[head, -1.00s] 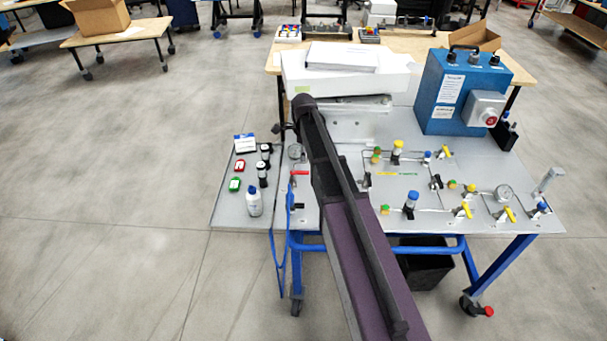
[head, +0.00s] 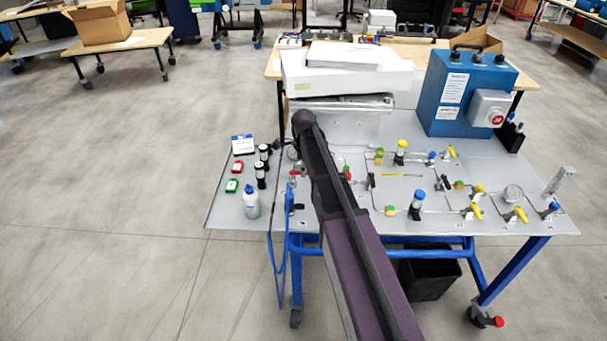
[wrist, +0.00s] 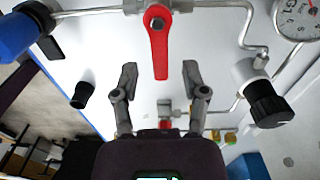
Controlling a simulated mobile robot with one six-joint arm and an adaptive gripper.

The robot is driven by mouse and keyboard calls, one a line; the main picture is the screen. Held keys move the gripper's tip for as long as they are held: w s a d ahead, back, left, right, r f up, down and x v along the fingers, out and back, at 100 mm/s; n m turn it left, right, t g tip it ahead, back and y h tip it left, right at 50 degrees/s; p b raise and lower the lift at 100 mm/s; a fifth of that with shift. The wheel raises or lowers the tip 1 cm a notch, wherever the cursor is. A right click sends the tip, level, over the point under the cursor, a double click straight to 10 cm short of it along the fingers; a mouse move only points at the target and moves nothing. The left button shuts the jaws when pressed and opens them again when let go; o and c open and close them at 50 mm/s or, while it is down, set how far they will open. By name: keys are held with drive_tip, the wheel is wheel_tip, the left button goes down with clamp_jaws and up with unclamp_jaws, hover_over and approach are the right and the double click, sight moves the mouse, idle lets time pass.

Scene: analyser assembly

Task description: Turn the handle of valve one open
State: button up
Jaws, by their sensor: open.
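In the wrist view a red lever handle (wrist: 158,45) sits on a metal pipe fitting and points down the picture toward my gripper. My gripper (wrist: 159,68) is open, with one finger on each side of the handle's free end and gaps on both sides. I cannot tell how far the fingertips are from it in depth. In the head view a red handle (head: 294,173) shows left of my arm on the valve panel (head: 330,215). My gripper is hidden there. No label tells me which valve is which.
A gauge (wrist: 298,18) and a black knob (wrist: 268,104) are on the right in the wrist view, a blue cap (wrist: 18,35) on the left. A smaller red part (wrist: 165,110) shows between the fingers. A blue box (head: 462,92) stands at the panel's back right.

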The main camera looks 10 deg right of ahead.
drive_tip(key=shift+f, duration=0.4)
clamp_jaws()
drive_tip(key=shift+w, duration=0.1)
idle(0.3)
drive_tip(key=n, duration=0.2)
drive_tip(key=w+n, duration=0.1)
drive_tip(key=n, duration=0.1)
drive_tip(key=shift+w, duration=0.2)
drive_tip(key=n, duration=0.1)
drive_tip(key=w+n, duration=0.1)
drive_tip(key=n, duration=0.2)
drive_tip(key=shift+w+a+n, duration=0.15)
drive_tip(key=shift+w+n, duration=0.1)
drive_tip(key=shift+n, duration=0.15)
drive_tip(key=n, duration=0.2)
drive_tip(key=w+a+n, duration=0.1)
drive_tip(key=n, duration=0.1)
drive_tip(key=shift+w, duration=0.1)
drive_tip(key=n, duration=0.1)
drive_tip(key=a+n, duration=0.1)
drive_tip(key=n, duration=0.3)
drive_tip(key=shift+w+a, duration=0.25)
drive_tip(key=shift+w, duration=0.15)
